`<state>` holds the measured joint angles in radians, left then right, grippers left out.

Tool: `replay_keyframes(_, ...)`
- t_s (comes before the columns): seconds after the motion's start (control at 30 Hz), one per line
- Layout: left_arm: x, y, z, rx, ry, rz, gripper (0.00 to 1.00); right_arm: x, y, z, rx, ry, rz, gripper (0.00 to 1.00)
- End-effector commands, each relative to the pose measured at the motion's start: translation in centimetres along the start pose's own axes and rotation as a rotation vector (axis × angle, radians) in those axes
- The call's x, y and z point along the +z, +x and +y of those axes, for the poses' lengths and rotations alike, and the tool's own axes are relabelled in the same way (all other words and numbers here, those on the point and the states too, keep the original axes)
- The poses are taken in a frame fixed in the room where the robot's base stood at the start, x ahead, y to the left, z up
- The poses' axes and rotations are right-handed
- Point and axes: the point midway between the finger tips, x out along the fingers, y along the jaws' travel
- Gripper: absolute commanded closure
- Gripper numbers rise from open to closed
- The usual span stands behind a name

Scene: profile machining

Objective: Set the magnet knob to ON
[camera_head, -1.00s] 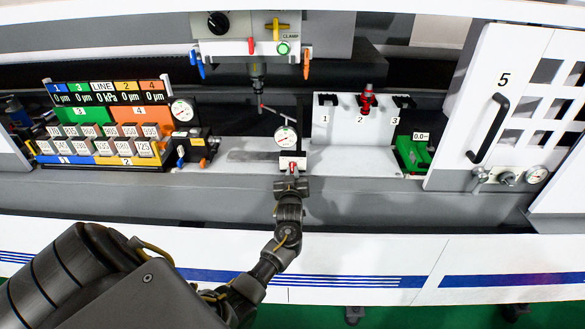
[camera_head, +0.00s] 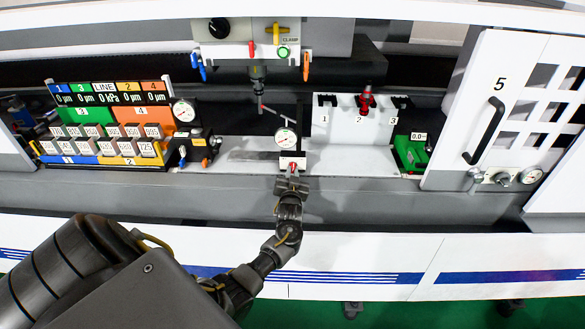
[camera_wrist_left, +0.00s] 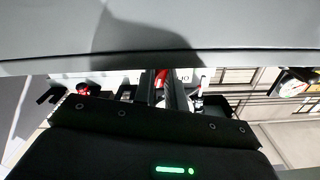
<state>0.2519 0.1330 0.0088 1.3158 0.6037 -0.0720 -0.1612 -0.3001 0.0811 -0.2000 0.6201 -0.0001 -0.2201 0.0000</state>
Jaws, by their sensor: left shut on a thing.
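The magnet knob (camera_head: 293,168) is a small red handle on the front of a white block (camera_head: 300,160), below a round dial gauge (camera_head: 285,138). My left gripper (camera_head: 292,174) reaches it from the front, with its fingers shut on the red knob. In the left wrist view the red knob (camera_wrist_left: 160,78) shows between the dark fingers, beside a white label (camera_wrist_left: 184,75) with partly hidden lettering. The fingers cover much of the knob, and I cannot read its setting. My right gripper is not in view.
A labelled block rack (camera_head: 105,140) stands at the left. A white holder (camera_head: 345,140) with numbered places and a green device (camera_head: 410,152) stand at the right, near a white door (camera_head: 480,110). A spindle (camera_head: 257,85) hangs above. A ledge (camera_head: 150,195) runs in front.

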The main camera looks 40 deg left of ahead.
Motion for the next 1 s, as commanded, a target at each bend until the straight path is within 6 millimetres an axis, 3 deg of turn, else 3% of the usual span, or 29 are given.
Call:
replay_keyframes(0.2,0.0,0.0,0.0,0.001,0.136,-0.002,1.00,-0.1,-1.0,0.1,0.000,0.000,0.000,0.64)
replay_keyframes(0.63,0.0,0.0,0.0,0.001,0.175,-0.002,1.00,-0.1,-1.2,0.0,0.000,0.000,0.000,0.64)
replay_keyframes(1.0,-0.1,-0.1,-0.1,0.001,0.495,-0.003,1.00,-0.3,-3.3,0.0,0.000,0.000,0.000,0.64)
